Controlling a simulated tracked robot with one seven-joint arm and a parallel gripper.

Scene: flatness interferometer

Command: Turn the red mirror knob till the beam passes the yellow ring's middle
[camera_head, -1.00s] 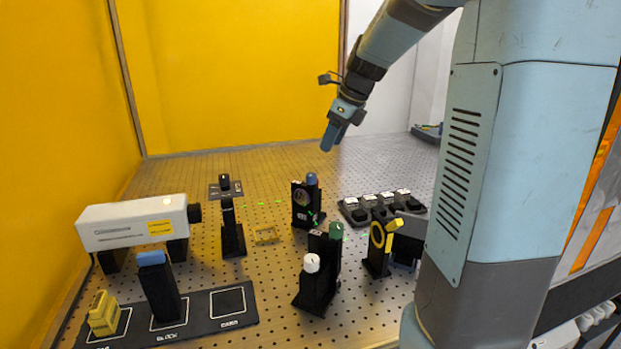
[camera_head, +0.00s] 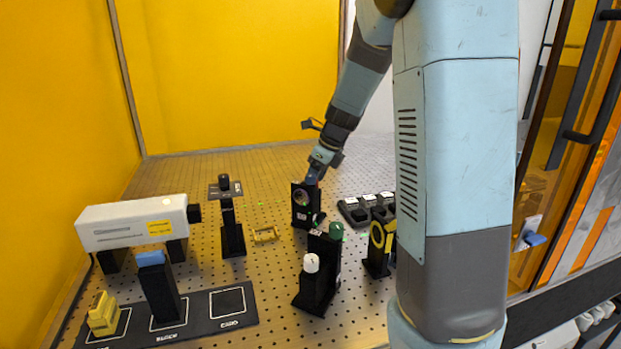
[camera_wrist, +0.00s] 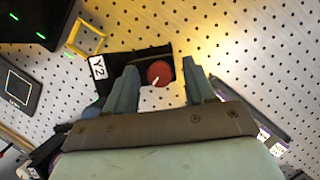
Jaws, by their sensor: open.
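The red knob (camera_wrist: 160,73), with a white pointer mark, shows in the wrist view on a black mount labelled Y2 (camera_wrist: 97,68). My open gripper (camera_head: 313,178) is over the rear mirror mount (camera_head: 304,206) in the head view. In the wrist view its two fingers stand on either side of the red knob, with visible gaps. The red knob cannot be made out in the head view. The yellow ring (camera_head: 377,235) stands upright on a black post to the right. Green beam dashes (camera_head: 260,206) show left of the mount; where the beam crosses the ring is unclear.
A front mount carries a green knob (camera_head: 336,231) and a white knob (camera_head: 311,263). A white laser box (camera_head: 135,224), a black post (camera_head: 232,238) and a blue-topped block (camera_head: 160,290) stand left. Black units (camera_head: 355,212) sit behind the ring. Perforated board between is mostly open.

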